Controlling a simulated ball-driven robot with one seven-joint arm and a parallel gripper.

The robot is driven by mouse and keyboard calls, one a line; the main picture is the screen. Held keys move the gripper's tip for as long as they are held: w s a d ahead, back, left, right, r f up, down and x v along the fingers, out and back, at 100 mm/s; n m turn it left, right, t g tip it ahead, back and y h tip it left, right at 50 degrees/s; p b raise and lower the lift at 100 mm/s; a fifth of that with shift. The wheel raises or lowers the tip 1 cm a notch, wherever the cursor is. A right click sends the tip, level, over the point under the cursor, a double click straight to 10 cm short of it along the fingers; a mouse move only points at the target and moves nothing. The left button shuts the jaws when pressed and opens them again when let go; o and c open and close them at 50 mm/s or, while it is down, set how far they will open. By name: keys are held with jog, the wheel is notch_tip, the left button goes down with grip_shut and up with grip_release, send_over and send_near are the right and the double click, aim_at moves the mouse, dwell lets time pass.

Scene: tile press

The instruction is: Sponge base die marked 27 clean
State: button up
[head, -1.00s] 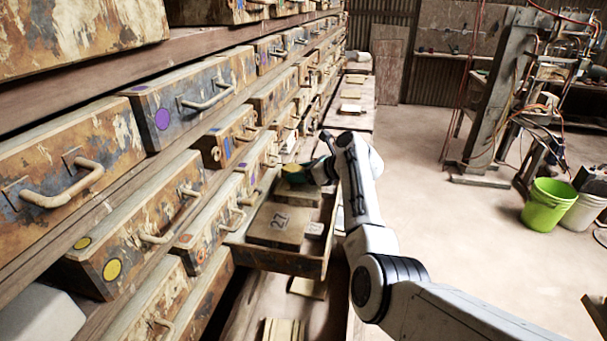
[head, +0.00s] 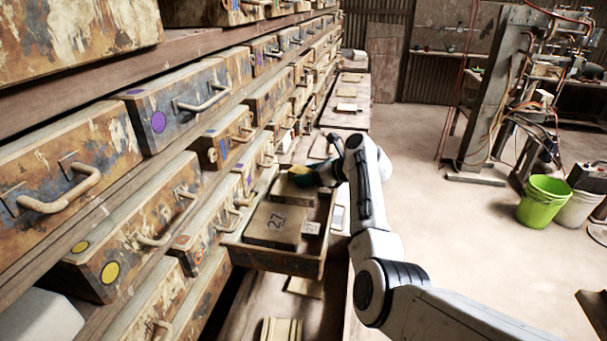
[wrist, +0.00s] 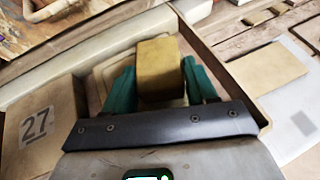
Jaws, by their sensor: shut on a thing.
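The base die marked 27 (head: 275,225) is a flat brown block lying in the pulled-out drawer (head: 270,259). In the wrist view the die (wrist: 38,122) is at the left, with its number facing up. My gripper (head: 318,176) is over the far part of the drawer, beyond die 27. In the wrist view its green fingers (wrist: 160,82) are shut on a yellow sponge (wrist: 159,62). The sponge is off to the side of die 27, over a paler block (wrist: 107,72). I cannot tell whether the sponge touches that block.
A small labelled block (head: 311,228) lies beside die 27 in the drawer. Closed drawers with handles (head: 205,98) line the left side. A sheet with a printed code (wrist: 290,105) lies outside the drawer. Open floor and a green bucket (head: 543,201) are at the right.

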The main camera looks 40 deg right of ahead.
jog(key=shift+s+d+f, duration=0.1)
jog(key=shift+s, duration=0.05)
jog(key=shift+s+d, duration=0.5)
jog(key=shift+s, duration=0.1)
jog(key=shift+s+d, duration=0.5)
jog(key=shift+s, duration=0.15)
jog(key=shift+w+a, duration=0.1)
jog(key=shift+w+a, duration=0.75)
jog(key=shift+w, duration=0.15)
